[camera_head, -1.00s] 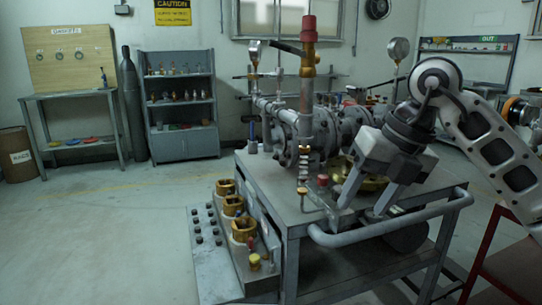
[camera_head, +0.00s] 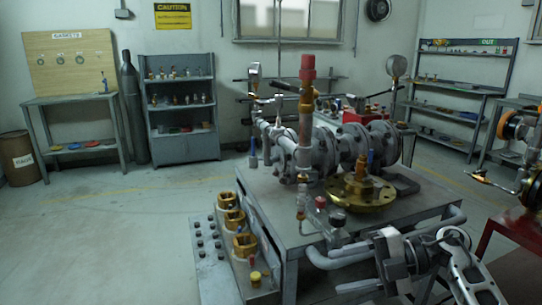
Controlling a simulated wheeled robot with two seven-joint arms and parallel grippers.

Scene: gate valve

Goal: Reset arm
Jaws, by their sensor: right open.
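My right gripper (camera_head: 336,269) is low at the right front, beside the handrail (camera_head: 455,222) of the grey cart (camera_head: 300,235). Its two fingers are apart and point left, with nothing between them. The arm comes in from the bottom right. The grey pipe and valve assembly (camera_head: 345,150) stands on the cart, with a red-capped vertical pipe (camera_head: 307,72). A round brass flange (camera_head: 358,192) lies on the cart top, behind the gripper and apart from it. My left gripper is not in view.
A panel with several brass fittings (camera_head: 244,244) stands at the cart's left front. A red stand (camera_head: 515,250) is at the right, close to my arm. A grey shelf (camera_head: 183,105) and a gasket bench (camera_head: 75,97) stand at the back left. The floor at left is clear.

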